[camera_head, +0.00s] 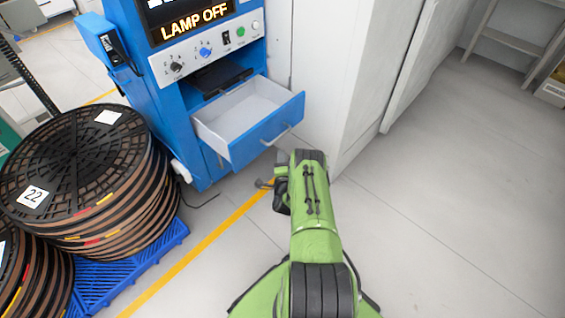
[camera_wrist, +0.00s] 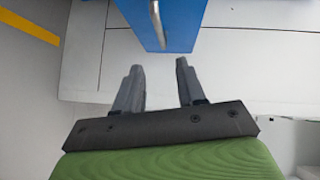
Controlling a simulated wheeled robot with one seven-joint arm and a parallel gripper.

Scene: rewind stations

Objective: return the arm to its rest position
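My green arm (camera_head: 314,215) reaches forward from the bottom of the head view toward the blue machine. My gripper (camera_wrist: 157,68) shows in the wrist view with its two grey fingers apart and nothing between them. In the head view the gripper is mostly hidden by the arm; only a dark part (camera_head: 265,184) shows at its left. The blue drawer (camera_head: 268,131) is pulled out and looks empty inside. Its grey handle (camera_head: 275,134) also shows in the wrist view (camera_wrist: 157,22), beyond the fingertips and apart from them.
The blue machine (camera_head: 180,120) has a "LAMP OFF" display (camera_head: 190,22) and knobs. Stacked black reels (camera_head: 75,165) stand on a blue pallet (camera_head: 125,270) at the left. A white cabinet (camera_head: 345,70) stands right of the drawer. The floor (camera_head: 450,210) at the right is clear.

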